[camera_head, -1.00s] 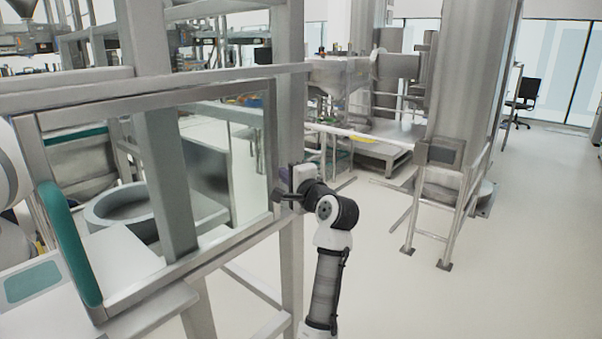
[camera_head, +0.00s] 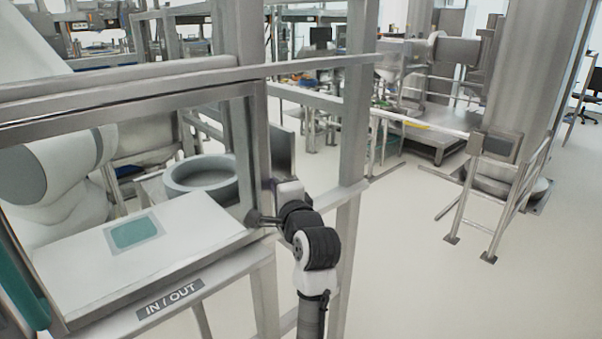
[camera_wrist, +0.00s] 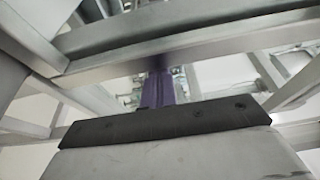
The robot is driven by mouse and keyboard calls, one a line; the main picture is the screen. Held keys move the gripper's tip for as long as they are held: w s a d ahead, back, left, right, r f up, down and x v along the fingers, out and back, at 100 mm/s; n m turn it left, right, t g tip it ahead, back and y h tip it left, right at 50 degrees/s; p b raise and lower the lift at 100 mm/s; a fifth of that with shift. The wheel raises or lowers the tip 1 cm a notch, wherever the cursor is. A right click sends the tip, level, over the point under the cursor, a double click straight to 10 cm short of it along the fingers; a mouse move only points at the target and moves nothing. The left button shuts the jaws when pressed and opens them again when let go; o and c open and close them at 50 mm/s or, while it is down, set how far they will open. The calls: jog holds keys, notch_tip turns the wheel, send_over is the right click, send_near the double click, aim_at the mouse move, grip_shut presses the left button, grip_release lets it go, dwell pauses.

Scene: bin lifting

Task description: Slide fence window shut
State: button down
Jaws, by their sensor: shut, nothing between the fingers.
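The sliding window is a clear pane in a grey metal frame (camera_head: 160,270), at the left in the head view. Its teal handle (camera_head: 22,296) is on the left side, cut off by the picture edge. Its right upright overlaps the fence post, and the pane lies in front of the white IN/OUT table. My gripper (camera_head: 268,184) is at the window's right side, close to the frame; whether it touches cannot be told. In the wrist view its purple fingers (camera_wrist: 158,88) are together and empty, below a grey metal bar (camera_wrist: 180,45).
The white table (camera_head: 185,225) carries a teal square behind the pane. An IN/OUT sign (camera_head: 170,299) is below the window. A fence post (camera_head: 352,190) stands just right of my arm. Open floor (camera_head: 420,270) lies further right.

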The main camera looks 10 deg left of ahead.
aim_at(258, 190)
jog(key=shift+s+a, duration=0.6)
jog(key=shift+s, duration=0.25)
jog(key=shift+s+a, duration=0.6)
jog(key=shift+s, duration=0.2)
jog(key=shift+a, duration=0.1)
jog(key=shift+p, duration=0.3)
